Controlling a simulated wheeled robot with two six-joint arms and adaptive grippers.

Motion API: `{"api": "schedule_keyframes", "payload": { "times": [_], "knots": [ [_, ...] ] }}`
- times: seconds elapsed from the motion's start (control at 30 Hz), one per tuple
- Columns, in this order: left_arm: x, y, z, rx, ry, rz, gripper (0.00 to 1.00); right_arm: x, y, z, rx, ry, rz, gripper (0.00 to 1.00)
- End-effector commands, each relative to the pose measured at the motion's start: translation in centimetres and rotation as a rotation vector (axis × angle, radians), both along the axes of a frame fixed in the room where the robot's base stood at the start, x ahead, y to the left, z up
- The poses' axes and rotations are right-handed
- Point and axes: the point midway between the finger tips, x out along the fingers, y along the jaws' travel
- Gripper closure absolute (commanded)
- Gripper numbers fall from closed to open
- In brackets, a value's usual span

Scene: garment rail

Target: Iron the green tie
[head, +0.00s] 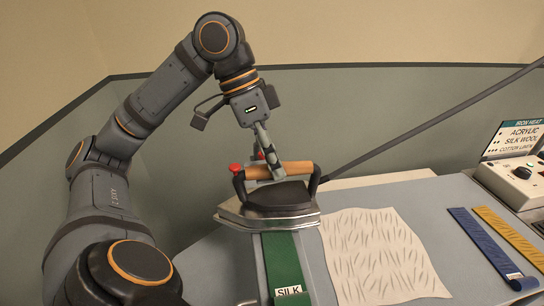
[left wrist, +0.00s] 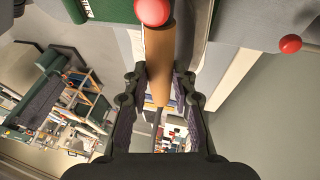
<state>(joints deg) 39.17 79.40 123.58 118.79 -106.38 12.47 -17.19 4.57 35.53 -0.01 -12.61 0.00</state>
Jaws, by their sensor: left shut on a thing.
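The green tie (head: 284,268) lies lengthwise on the grey board, with a white SILK label (head: 289,291) near its near end. The iron (head: 275,205) has a metal sole, a black body and a wooden handle (head: 292,169). It sits over the tie's far part and hides it; I cannot tell whether the sole touches the cloth. My left gripper (head: 263,160) is shut on the iron's handle from above. In the left wrist view the handle (left wrist: 159,60) runs between the fingers. My right gripper is in neither view.
A wrinkled pale cloth (head: 378,255) lies right of the green tie on the board (head: 440,215). A blue tie (head: 485,243) and a yellow tie (head: 510,238) lie further right. An iron heat box with a dial (head: 522,173) stands at the right. A dark cord (head: 430,122) rises from the iron.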

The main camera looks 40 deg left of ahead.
Motion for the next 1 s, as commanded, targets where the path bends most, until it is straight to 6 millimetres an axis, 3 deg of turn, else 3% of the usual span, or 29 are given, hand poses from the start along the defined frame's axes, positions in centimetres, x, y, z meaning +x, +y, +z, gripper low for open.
{"api": "schedule_keyframes", "payload": {
  "times": [1.0],
  "knots": [
    [-3.6, -4.5, 0.3, -0.001, -0.002, -0.001, 1.00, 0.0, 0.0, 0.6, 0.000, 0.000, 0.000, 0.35]
  ]
}}
